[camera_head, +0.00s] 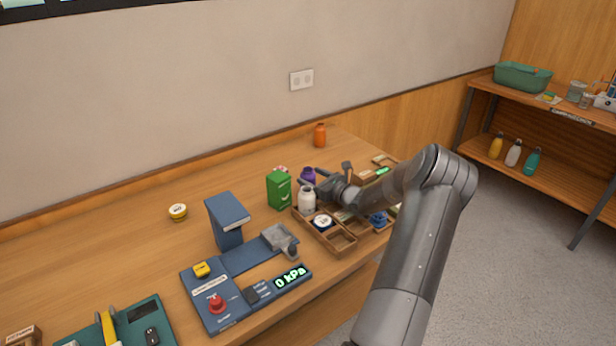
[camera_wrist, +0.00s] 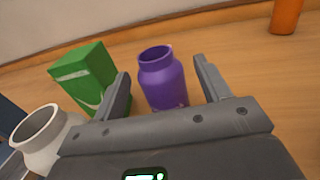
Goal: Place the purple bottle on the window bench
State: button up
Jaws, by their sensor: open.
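The purple bottle (camera_head: 308,174) stands upright on the wooden workbench, partly hidden behind a white bottle and my gripper in the head view. In the wrist view the purple bottle (camera_wrist: 163,78) shows its open neck and sits between my two fingers, with gaps visible at both sides. My gripper (camera_wrist: 163,82) is open, its fingers pointing toward the bottle; in the head view my gripper (camera_head: 322,183) is low beside it. I cannot tell which piece of furniture is the window bench.
A green box (camera_wrist: 86,76) and a white bottle (camera_wrist: 45,138) stand close at the left. An orange bottle (camera_head: 320,135) stands farther back. A wooden compartment tray (camera_head: 341,243) lies under my arm. A shelf unit (camera_head: 560,109) with several bottles stands at the right.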

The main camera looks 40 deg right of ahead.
jog(key=shift+o, duration=0.4)
jog(key=s, duration=0.3)
jog(key=s+d, duration=0.1)
jog(key=s, duration=0.5)
jog(key=shift+s+d, duration=0.25)
jog(key=shift+d, duration=0.15)
jog(key=shift+r, duration=0.15)
